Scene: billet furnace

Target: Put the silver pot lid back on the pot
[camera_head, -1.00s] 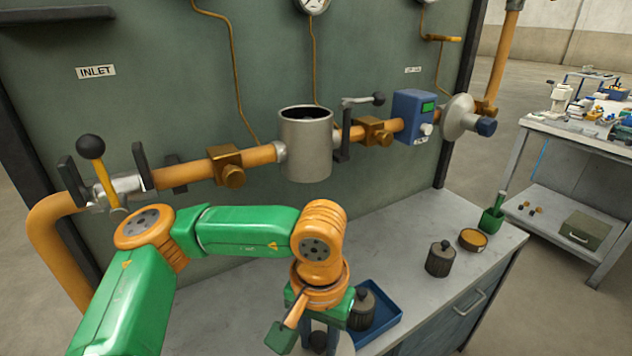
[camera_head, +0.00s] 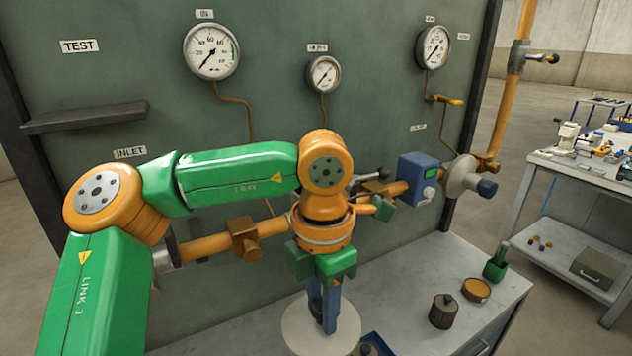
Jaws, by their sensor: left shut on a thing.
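The lid shows as a pale, round, flat disc, lying roughly level below the gripper, in front of the panel and over the bench. The fingers cover its middle, so its knob is hidden. The pot on the pipe line is hidden now behind my left wrist; I cannot see its rim. The lid appears nearer to me and lower than the pipe. My right gripper is not in view.
The pipe (camera_head: 215,246) runs along the panel, with a blue meter box (camera_head: 418,178) to the right.

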